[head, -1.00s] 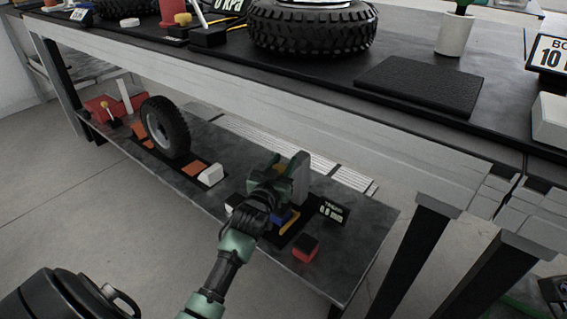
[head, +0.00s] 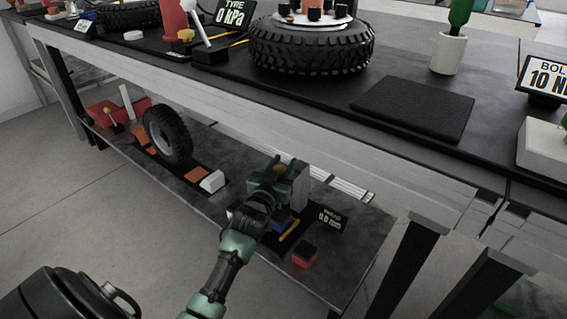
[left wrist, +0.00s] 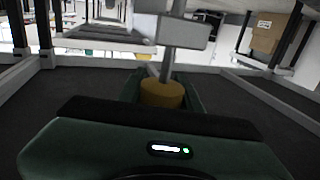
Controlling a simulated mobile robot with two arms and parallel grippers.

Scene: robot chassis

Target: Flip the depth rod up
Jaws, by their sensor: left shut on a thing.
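The depth rod shows in the left wrist view as a grey rod (left wrist: 170,62) with a yellow-brown knob (left wrist: 162,95) at its near end. A grey block (left wrist: 180,33) is behind it, and it also shows in the head view (head: 301,186). My left gripper (head: 271,175) is at the gauge on the lower shelf and is shut on the knob. Its fingers hide part of the gauge. A small display (head: 331,217) beside it seems to read 0.0 mm. My right gripper is in neither view.
A bench leg (head: 405,262) stands at the right.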

